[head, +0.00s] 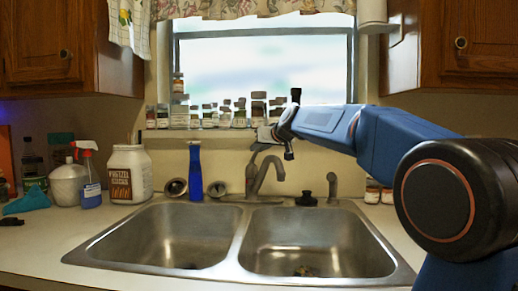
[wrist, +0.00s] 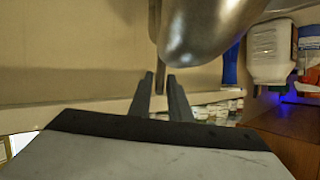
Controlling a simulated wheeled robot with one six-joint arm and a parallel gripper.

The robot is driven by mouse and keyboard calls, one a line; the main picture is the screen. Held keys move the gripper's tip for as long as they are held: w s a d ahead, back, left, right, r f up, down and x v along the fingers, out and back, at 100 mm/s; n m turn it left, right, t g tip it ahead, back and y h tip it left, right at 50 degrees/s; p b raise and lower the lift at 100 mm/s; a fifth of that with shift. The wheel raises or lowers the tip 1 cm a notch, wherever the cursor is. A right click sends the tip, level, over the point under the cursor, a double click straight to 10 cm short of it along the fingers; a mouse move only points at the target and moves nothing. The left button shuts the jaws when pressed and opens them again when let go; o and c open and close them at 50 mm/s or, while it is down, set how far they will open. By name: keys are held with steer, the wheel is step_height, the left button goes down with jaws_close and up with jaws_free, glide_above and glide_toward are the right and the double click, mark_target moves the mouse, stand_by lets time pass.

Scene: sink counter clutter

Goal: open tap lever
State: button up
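The metal tap (head: 262,174) stands behind the double sink, its spout curving down over the basins. My gripper (head: 264,141) is just above the top of the tap, by its lever; the lever is small and partly hidden there. In the wrist view the rounded metal tap body (wrist: 205,28) fills the upper middle. My gripper's two dark fingers (wrist: 161,90) stand apart with a gap between them. A thin grey bar, seemingly the lever (wrist: 160,76), shows in line with that gap; I cannot tell whether a finger touches it.
A blue bottle (head: 195,172) stands left of the tap. A pretzel jar (head: 130,175) and a spray bottle (head: 90,180) are farther left. Small jars (head: 240,117) line the windowsill behind my gripper. The sink basins (head: 312,243) are largely clear.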

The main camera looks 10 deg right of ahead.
jaws_close()
steer(key=shift+w, duration=0.1)
steer(key=shift+w+a+r+g+h, duration=0.2)
steer(key=shift+w+r+g, duration=0.1)
steer(key=shift+w+g, duration=0.25)
steer(key=shift+w+a+r+g+h, duration=0.2)
steer(key=shift+w+r+g, duration=0.15)
steer(key=shift+g, duration=0.3)
steer(key=shift+w+a+r+g+h, duration=0.1)
steer(key=shift+w+a+g+h, duration=0.1)
steer(key=shift+w+g, duration=0.3)
steer(key=shift+w+a+r+g+h, duration=0.1)
steer(key=shift+w+g+h, duration=0.15)
steer(key=shift+g, duration=0.35)
steer(key=o, duration=0.5)
jaws_free()
